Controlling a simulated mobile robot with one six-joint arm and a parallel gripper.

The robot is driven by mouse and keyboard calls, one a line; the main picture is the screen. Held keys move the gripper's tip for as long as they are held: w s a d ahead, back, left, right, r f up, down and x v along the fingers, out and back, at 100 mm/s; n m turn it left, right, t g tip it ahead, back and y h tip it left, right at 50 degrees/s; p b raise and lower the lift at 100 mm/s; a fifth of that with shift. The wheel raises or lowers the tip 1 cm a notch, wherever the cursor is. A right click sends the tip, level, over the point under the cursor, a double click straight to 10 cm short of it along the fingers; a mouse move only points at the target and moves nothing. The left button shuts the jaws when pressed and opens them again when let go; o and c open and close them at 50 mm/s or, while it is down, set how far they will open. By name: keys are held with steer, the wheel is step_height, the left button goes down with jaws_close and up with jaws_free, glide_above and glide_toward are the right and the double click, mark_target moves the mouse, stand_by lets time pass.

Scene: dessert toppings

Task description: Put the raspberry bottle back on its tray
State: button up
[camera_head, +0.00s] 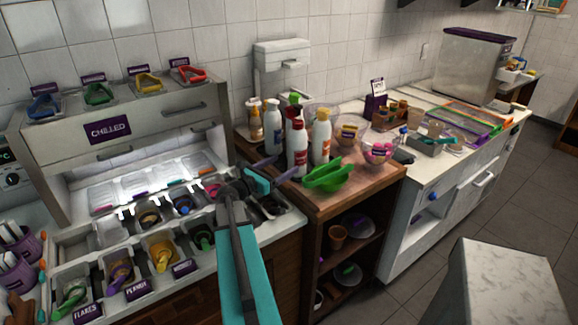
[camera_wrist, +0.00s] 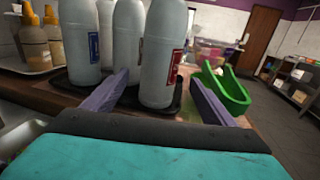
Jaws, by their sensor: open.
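A white bottle with a red label (camera_head: 297,147) stands upright on the wooden counter among similar bottles; its label text is too small to read, so I cannot confirm it is the raspberry one. In the wrist view this bottle (camera_wrist: 161,55) stands on a dark tray (camera_wrist: 184,93), just ahead of the gap between my fingers. A blue-labelled white bottle (camera_head: 273,126) stands to its left, and another white bottle (camera_head: 321,138) to its right. My gripper (camera_head: 278,168) is open and empty, its purple fingers apart, close to the bottles' left side. The bottles hide much of the tray.
A green scoop-like holder (camera_head: 328,177) lies right of the bottles, near the counter edge. Amber bottles (camera_wrist: 36,45) stand on a tray at left. Glass bowls (camera_head: 378,152) crowd the counter's right. Topping bins (camera_head: 162,250) lie left of my arm.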

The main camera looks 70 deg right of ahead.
steer(key=shift+b+v, duration=0.3)
steer(key=shift+v, duration=1.25)
steer(key=shift+r, duration=0.1)
step_height(320, 180, up, 9)
steer(key=p, duration=0.5)
steer(key=shift+p, duration=0.4)
steer(key=shift+s, duration=0.15)
